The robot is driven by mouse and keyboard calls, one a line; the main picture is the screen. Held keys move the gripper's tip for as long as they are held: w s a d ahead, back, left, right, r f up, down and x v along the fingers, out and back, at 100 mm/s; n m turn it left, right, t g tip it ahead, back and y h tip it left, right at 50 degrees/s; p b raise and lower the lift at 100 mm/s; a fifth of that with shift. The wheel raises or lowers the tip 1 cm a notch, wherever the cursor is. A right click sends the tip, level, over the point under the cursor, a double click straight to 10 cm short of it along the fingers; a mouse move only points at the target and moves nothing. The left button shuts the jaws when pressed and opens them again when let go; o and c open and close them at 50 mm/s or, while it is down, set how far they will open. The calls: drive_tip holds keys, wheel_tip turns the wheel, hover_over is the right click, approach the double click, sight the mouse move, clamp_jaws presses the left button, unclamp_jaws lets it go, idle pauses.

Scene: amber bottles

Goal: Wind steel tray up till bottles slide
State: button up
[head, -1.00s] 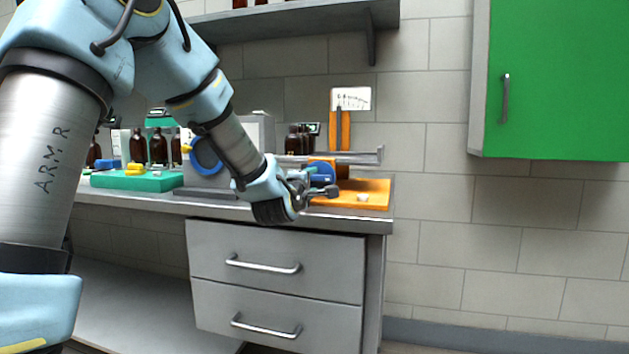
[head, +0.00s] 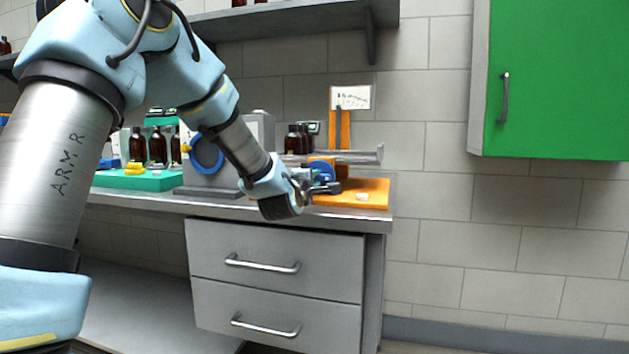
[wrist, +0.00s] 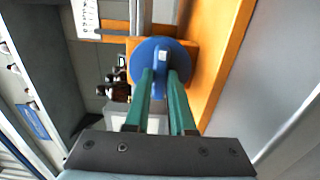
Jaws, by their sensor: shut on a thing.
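The steel tray (head: 362,156) is a long, narrow shelf above the orange stand (head: 365,190) at the right end of the bench. It looks close to level. Dark amber bottles (head: 296,141) stand at its left part; they also show in the wrist view (wrist: 113,92). A round blue wheel (head: 321,168) sits on the stand below the tray and fills the middle of the wrist view (wrist: 150,52). My gripper (wrist: 165,78) has green fingers shut on the wheel's handle, in front of its face.
A white card (head: 350,97) stands on an orange post behind the tray. More bottles (head: 158,147) stand by a green tray (head: 110,180) at the left. A grey machine (head: 205,183) is behind my forearm. A green cabinet (head: 560,80) hangs at the right.

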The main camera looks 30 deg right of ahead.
drive_tip(key=shift+f+m+b, duration=0.1)
drive_tip(key=shift+m+b, duration=0.2)
clamp_jaws()
drive_tip(key=m+b, duration=0.2)
drive_tip(key=m, duration=0.1)
drive_tip(key=shift+f+m+b, duration=0.1)
drive_tip(key=shift+m+b, duration=0.2)
drive_tip(key=shift+b, duration=0.05)
drive_tip(key=m+b, duration=0.3)
drive_tip(key=m, duration=0.2)
drive_tip(key=shift+m, duration=0.3)
drive_tip(key=m+b, duration=0.2)
drive_tip(key=m, duration=0.2)
drive_tip(key=shift+m+b, duration=1.05)
drive_tip(key=shift+m, duration=1.45)
drive_tip(key=o, duration=0.8)
unclamp_jaws()
drive_tip(key=shift+r, duration=0.2)
